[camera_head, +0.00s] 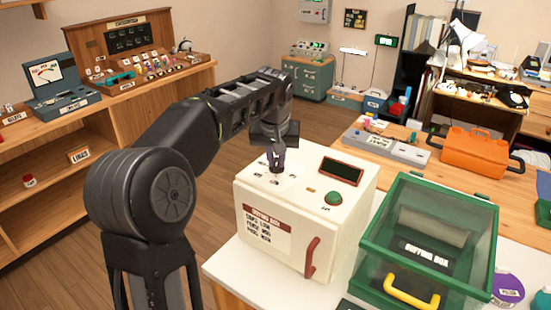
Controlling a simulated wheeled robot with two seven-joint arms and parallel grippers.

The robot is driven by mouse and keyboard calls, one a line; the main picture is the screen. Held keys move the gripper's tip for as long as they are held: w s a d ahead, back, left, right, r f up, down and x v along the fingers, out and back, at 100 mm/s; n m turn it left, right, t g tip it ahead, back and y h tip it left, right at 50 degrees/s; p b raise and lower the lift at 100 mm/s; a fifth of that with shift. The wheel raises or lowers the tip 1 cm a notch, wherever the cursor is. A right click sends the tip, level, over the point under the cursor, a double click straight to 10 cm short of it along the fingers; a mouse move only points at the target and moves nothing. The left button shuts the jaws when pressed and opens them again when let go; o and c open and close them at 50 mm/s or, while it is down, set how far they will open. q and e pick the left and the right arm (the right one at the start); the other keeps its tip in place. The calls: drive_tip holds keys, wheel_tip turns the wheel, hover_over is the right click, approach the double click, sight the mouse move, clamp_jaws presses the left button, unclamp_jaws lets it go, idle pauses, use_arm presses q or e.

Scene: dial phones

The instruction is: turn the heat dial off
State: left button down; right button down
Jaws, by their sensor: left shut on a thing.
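A cream box (255,212) stands on the white table, with a label on its front and a red handle (311,257). Its sloped top has a pale dial plate (293,181) with small dark marks around it. My left gripper (277,163) reaches down from above onto this plate and is shut on the dial there. The fingers hide most of the dial, so I cannot read its setting. A dark display (341,171) and a green button (333,197) sit to the right on the same box. My right gripper is not in view.
A green clear-sided case (440,194) with a yellow handle stands close to the right of the box. Behind are a grey panel (385,147) and an orange toolbox (474,152). Wooden shelves with devices stand at the left. The floor between is clear.

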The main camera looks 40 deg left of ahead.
use_arm(q)
drive_tip(key=n, duration=0.1)
drive_tip(key=n+y, duration=0.1)
drive_tip(key=n, duration=0.1)
drive_tip(key=shift+w+d+g, duration=0.15)
drive_tip(key=shift+g, duration=0.25)
drive_tip(key=n, duration=0.2)
drive_tip(key=shift+w+d+r+n+g+y+p, duration=0.1)
drive_tip(key=shift+n+g+y+p, duration=0.2)
drive_tip(key=shift+g+y+p, duration=0.1)
drive_tip(key=n+g+p, duration=0.1)
drive_tip(key=n, duration=0.2)
drive_tip(key=shift+w+n, duration=0.1)
drive_tip(key=shift+n, duration=0.2)
drive_tip(key=shift+w+n+g+y+p, duration=0.1)
drive_tip(key=shift+n+g+y+p, duration=0.2)
drive_tip(key=shift+n+g+p, duration=0.9)
drive_tip(key=shift+n+t, duration=0.4)
drive_tip(key=c, duration=1.4)
unclamp_jaws()
drive_tip(key=shift+c, duration=0.2)
